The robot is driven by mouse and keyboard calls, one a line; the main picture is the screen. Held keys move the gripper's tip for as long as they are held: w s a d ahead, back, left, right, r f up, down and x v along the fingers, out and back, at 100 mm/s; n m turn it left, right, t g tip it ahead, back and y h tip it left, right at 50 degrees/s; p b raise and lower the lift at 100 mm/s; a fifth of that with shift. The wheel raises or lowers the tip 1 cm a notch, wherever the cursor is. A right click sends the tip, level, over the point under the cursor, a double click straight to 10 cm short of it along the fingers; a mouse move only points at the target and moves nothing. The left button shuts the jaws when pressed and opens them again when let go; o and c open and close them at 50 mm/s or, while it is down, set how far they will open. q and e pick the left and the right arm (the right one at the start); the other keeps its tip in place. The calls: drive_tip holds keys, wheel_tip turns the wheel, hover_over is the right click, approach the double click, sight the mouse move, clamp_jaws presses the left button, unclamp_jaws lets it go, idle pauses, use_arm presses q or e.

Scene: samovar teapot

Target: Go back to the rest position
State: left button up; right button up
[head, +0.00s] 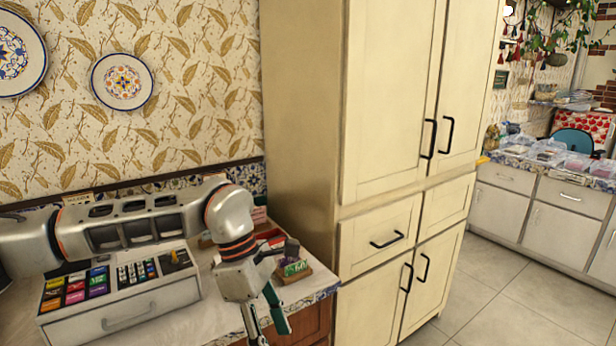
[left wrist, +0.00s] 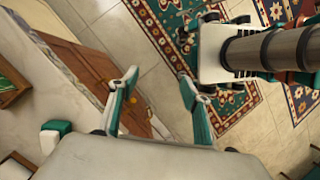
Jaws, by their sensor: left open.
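My left arm comes in from the left above the counter. Its gripper (head: 268,322) points down near the counter's front right corner, partly cut off by the bottom edge of the head view. In the left wrist view the two green and white fingers of the left gripper (left wrist: 158,76) are spread apart, with nothing between them and the tiled floor below. My right gripper is in neither view.
The counter (head: 225,318) holds a drawer box (head: 125,312) with colourful packets under my arm, and a small tray (head: 295,274) beside the gripper. A tall cream cabinet (head: 390,150) stands close on the right. Patterned rugs (left wrist: 160,25) lie on the floor.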

use_arm(q)
drive_tip(key=s+d+n+g+h, duration=0.2)
drive_tip(key=s+d+g+h, duration=0.35)
drive_tip(key=s+d, duration=0.7)
drive_tip(key=w+d+r+n+t+h, duration=0.2)
drive_tip(key=d+r+n+t+h, duration=0.2)
drive_tip(key=d+r+n+h, duration=0.5)
drive_tip(key=w+a+f+n+t+h, duration=0.15)
drive_tip(key=w+a+n+t, duration=0.25)
drive_tip(key=n+t, duration=0.4)
drive_tip(key=w+a+f+n+t+h, duration=0.1)
drive_tip(key=w+a+f+n+t, duration=0.25)
drive_tip(key=n+t, duration=0.4)
drive_tip(key=w+a+f+n+t+y+p, duration=0.1)
drive_tip(key=w+a+f+n+t+y, duration=0.25)
drive_tip(key=a+f+n+y, duration=0.85)
drive_tip(key=s+a+f+n+g+y, duration=0.2)
drive_tip(key=s+a+f+n, duration=0.5)
drive_tip(key=f, duration=0.5)
drive_tip(key=s+a+f+n+g+y, duration=0.2)
drive_tip(key=s+a+f+n+y, duration=0.2)
drive_tip(key=s+a+f+n, duration=0.3)
drive_tip(key=s+a+f, duration=0.2)
drive_tip(key=s+f, duration=0.1)
drive_tip(key=f, duration=0.2)
drive_tip(key=shift+s+f+g, duration=0.2)
drive_tip(key=shift+s+g, duration=0.1)
drive_tip(key=shift+g, duration=0.05)
